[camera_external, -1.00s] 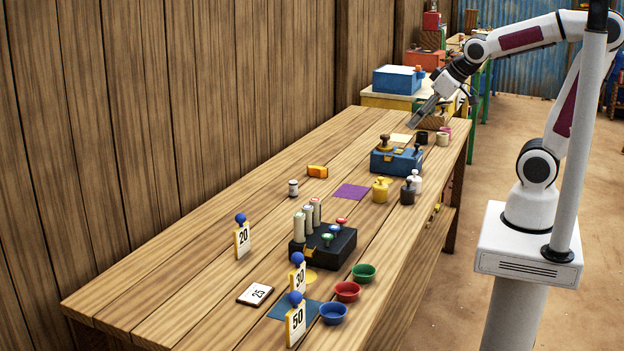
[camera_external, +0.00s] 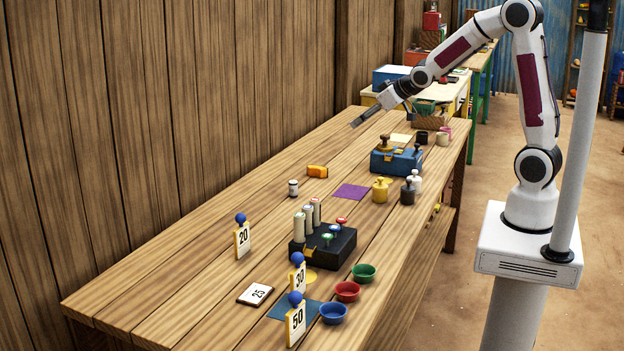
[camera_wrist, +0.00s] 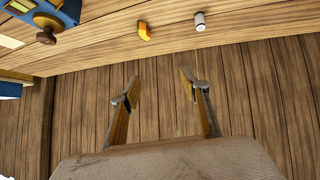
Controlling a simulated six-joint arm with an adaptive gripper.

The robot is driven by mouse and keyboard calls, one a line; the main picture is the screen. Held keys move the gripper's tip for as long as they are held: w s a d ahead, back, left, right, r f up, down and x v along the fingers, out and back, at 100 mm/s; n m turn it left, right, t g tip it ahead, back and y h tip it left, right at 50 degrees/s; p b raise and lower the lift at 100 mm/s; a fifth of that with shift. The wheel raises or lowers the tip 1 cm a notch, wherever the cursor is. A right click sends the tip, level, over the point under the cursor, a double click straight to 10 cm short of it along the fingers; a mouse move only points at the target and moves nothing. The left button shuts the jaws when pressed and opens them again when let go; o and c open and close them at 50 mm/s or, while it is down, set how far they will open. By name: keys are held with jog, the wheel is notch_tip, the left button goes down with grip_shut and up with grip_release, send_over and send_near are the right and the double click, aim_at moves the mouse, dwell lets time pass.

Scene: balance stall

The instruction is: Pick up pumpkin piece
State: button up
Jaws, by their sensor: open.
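The pumpkin piece (camera_external: 317,171) is a small orange wedge lying on the wooden table, left of the purple mat. It also shows in the wrist view (camera_wrist: 144,32), near the top. My gripper (camera_external: 356,124) hangs above the far part of the table, well beyond the piece and apart from it. In the wrist view my gripper (camera_wrist: 158,75) has its two fingers spread wide, with nothing between them but the plank wall behind.
A small white canister (camera_external: 293,188) stands close to the pumpkin piece. A blue box with a knob (camera_external: 396,160), yellow and dark weights, and a purple mat (camera_external: 351,191) lie to the right. The plank wall (camera_external: 200,90) rises along the table's left edge.

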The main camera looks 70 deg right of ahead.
jog(key=w+d+f+t, duration=0.2)
jog(key=w+d+f, duration=0.4)
jog(key=w+f, duration=0.2)
jog(key=t+y, duration=0.1)
jog(key=t, duration=0.1)
send_near(318, 167)
jog(key=shift+w+d+r, duration=0.1)
jog(key=shift+w, duration=0.4)
jog(key=shift+x, duration=1.3)
jog(key=shift+w, duration=0.1)
jog(key=shift+f+x, duration=0.15)
jog(key=shift+x, duration=0.5)
jog(key=shift+f+x, duration=0.15)
jog(key=shift+x, duration=1.6)
